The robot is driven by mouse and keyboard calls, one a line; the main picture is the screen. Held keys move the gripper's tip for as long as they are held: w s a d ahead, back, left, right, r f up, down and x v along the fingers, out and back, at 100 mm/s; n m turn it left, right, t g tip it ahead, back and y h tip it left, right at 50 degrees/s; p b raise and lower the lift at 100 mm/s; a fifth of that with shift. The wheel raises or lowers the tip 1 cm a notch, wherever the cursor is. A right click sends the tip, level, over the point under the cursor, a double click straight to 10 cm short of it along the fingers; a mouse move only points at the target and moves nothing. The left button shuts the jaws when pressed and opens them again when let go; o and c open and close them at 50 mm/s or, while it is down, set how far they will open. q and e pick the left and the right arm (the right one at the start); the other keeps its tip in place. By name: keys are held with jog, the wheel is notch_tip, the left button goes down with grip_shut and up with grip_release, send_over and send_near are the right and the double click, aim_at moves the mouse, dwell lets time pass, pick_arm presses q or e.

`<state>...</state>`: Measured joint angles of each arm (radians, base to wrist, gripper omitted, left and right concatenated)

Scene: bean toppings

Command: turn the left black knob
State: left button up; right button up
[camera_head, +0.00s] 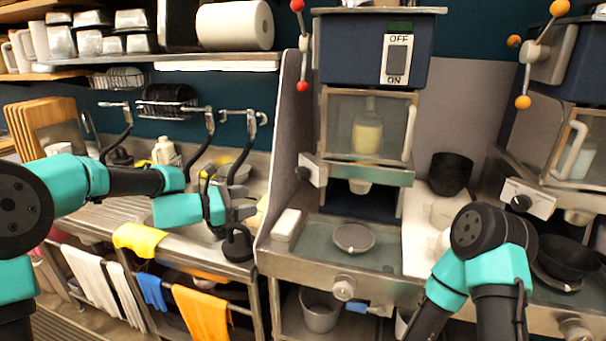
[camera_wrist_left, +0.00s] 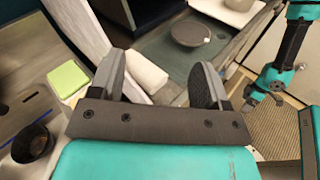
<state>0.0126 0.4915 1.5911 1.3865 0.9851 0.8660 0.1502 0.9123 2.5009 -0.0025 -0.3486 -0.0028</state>
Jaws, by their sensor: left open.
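The left black knob (camera_head: 305,172) sits on a pale bracket at the left front of the left machine (camera_head: 366,125). A second black knob (camera_head: 521,203) is on the right machine. My left gripper (camera_head: 248,203) is open and empty, left of and lower than the left knob in the picture, apart from it. In the left wrist view its two fingers (camera_wrist_left: 160,84) are spread with nothing held between them. I cannot make out the knob in that view. My right arm is at lower right; its gripper (camera_wrist_left: 262,96) shows small in the left wrist view, its jaws unclear.
A grey dish (camera_head: 353,238) and a white block (camera_head: 288,224) sit on the left machine's base. A grey side panel (camera_head: 283,130) stands between the sink and the machine. Faucets (camera_head: 208,125) rise behind my left arm. A black bowl (camera_head: 450,173) stands between the machines.

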aim_at(297, 173)
pick_arm(q)
jog(key=shift+h, duration=0.7)
jog(key=r, duration=0.1)
jog(key=a+r, duration=0.1)
jog(key=w+r, duration=0.1)
jog(key=r, duration=0.1)
jog(key=shift+a+r, duration=0.1)
jog(key=shift+a, duration=0.25)
jog(key=shift+d, duration=0.15)
jog(key=x, duration=1.7)
jog(key=shift+c, duration=0.3)
jog(key=c, duration=0.9)
jog(key=shift+o, duration=0.2)
